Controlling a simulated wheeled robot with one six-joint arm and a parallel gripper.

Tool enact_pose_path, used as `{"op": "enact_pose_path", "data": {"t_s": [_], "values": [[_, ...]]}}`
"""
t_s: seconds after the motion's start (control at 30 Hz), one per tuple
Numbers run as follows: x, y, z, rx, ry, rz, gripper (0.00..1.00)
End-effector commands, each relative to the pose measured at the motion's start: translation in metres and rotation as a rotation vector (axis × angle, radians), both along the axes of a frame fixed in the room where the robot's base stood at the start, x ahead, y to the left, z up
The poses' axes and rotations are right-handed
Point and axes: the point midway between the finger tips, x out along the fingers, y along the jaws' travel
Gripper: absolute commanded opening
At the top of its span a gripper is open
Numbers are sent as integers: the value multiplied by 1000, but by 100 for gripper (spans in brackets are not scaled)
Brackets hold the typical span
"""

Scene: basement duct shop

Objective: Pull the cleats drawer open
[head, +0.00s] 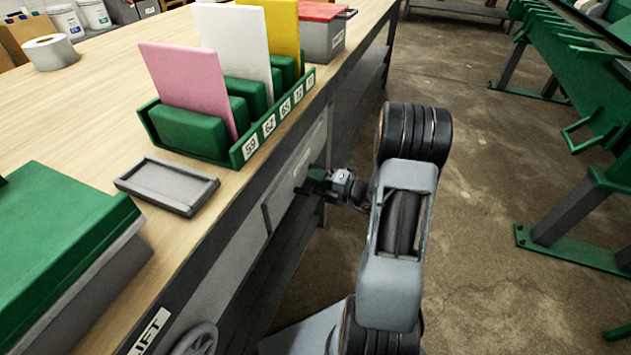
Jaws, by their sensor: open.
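A grey drawer front (297,172) is set in the side of the workbench, below the green card rack. It carries a small white label that is too small to read, so I cannot tell if it is the cleats drawer. The drawer looks flush with the bench. My gripper (312,182) is at the drawer front, just below the label, coming in from the right. It is open. Its fingertips are small and dark here, and I cannot tell whether they touch a handle.
A green rack (243,150) holds pink, white and yellow cards on the bench top (95,120). A grey tray (167,184) and a green-lidded box (60,225) stand nearer. A handwheel (196,340) juts from the bench side. Green machinery (590,120) stands right, across open floor.

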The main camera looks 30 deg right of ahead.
Motion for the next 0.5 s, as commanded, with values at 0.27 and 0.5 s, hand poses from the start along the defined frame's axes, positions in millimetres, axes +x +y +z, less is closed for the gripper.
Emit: {"op": "enact_pose_path", "data": {"t_s": [0.27, 0.5], "values": [[0, 0, 0, 0, 0, 0, 20], [0, 0, 0, 0, 0, 1, 0]]}}
